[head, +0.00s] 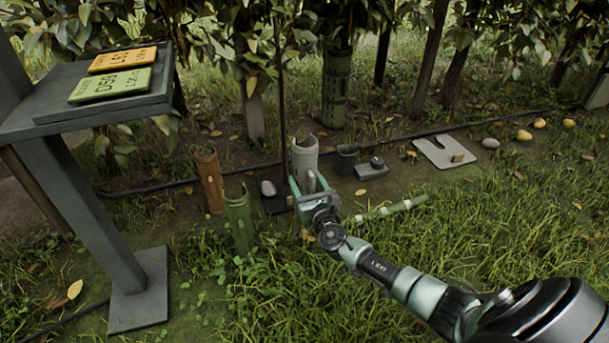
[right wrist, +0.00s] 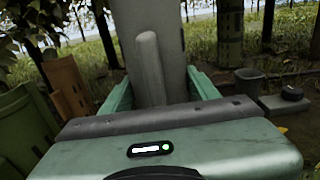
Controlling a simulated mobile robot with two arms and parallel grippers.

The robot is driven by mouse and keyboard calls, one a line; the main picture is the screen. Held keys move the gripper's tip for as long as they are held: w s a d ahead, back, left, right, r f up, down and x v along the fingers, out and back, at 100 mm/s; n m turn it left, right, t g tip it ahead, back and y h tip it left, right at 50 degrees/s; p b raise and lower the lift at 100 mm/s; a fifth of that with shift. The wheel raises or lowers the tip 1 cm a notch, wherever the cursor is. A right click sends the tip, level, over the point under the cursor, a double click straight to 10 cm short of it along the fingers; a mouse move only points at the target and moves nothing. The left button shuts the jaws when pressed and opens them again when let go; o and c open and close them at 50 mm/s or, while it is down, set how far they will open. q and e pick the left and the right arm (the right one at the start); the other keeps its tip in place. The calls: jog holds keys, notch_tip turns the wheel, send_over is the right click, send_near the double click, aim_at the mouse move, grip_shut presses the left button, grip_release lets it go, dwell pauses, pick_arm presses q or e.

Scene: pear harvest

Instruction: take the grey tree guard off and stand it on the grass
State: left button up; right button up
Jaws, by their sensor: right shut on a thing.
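The grey tree guard (head: 304,153) is an upright, open-sided tube by a thin dark stem (head: 282,90). The stem shows just left of the guard; whether the guard still wraps it I cannot tell. My right gripper (head: 309,184) is shut on the guard's near side. In the right wrist view the guard (right wrist: 178,40) rises between the green fingers of the gripper (right wrist: 160,88), with a grey upright grip piece (right wrist: 148,65) in front. The guard's lower edge is hidden by my gripper, so contact with the ground is unclear. My left gripper is out of view.
A brown guard (head: 209,180) and a green guard (head: 240,220) stand at the left. A grey cup (head: 346,160), a grey block (head: 371,171) and a notched slab (head: 438,152) lie to the right. A stand (head: 140,285) rises at far left. Open grass (head: 470,215) lies front right.

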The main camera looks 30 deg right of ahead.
aim_at(310, 187)
jog(key=shift+p+v, duration=0.6)
jog(key=shift+v, duration=0.95)
jog(key=p+v, duration=0.1)
jog(key=v, duration=0.5)
jog(key=shift+p, duration=0.4)
jog(key=shift+s, duration=0.2)
